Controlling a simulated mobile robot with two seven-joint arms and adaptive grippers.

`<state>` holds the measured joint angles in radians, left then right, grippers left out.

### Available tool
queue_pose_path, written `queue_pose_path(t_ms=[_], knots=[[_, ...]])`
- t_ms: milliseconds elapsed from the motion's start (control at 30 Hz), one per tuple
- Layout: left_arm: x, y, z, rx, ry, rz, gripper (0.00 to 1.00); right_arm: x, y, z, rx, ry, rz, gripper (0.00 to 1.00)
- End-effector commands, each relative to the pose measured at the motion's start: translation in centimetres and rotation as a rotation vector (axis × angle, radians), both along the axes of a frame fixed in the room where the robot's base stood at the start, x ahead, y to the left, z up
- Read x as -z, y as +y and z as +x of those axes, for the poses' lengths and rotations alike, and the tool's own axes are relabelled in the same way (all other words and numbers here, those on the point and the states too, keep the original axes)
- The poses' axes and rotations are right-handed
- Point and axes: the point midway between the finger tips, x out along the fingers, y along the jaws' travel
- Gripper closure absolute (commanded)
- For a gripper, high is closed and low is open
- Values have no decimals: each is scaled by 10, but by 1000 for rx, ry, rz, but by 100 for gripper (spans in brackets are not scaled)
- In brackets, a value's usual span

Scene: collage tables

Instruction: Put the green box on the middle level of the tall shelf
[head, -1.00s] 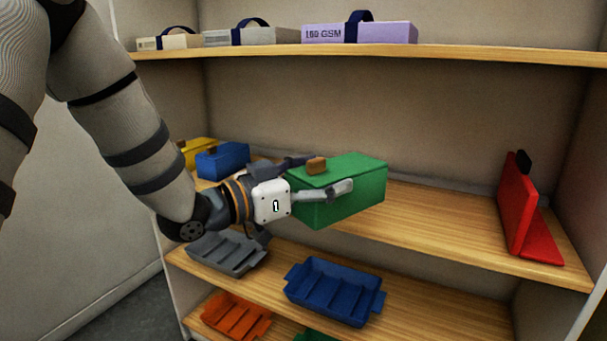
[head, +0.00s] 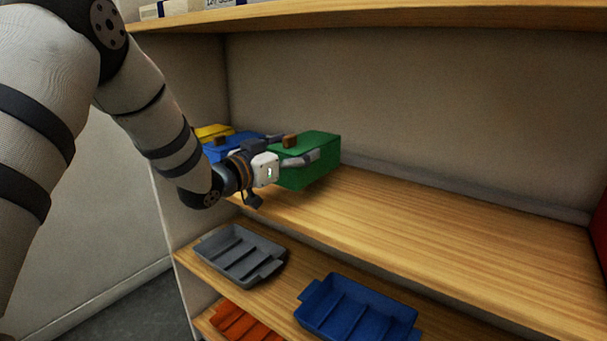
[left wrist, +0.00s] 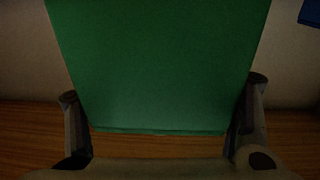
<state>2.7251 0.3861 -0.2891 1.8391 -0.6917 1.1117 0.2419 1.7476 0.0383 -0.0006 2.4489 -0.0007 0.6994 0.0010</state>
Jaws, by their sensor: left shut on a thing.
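My right gripper is not in view.
A blue box (head: 222,152) and a yellow box (head: 213,131) stand at the left end of that level. A red object (head: 600,235) shows at the right edge. Grey (head: 241,254) and blue (head: 358,312) trays lie on the level below.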

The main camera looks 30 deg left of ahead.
Motion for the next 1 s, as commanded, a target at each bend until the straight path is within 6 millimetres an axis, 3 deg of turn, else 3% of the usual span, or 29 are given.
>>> queue_pose_path(t_ms=[167, 333, 700, 733, 800, 1000], knots=[[14, 4, 12, 1, -3, 0, 79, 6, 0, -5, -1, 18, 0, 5], [45, 6, 14, 0, -1, -2, 79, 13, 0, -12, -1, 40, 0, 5], [47, 5, 14, 0, -7, -1, 79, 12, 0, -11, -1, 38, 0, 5], [47, 5, 13, 0, -7, -1, 20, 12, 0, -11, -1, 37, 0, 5], [47, 5, 13, 0, -7, -1, 4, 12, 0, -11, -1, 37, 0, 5], [46, 5, 13, 0, -6, -1, 4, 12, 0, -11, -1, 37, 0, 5]])
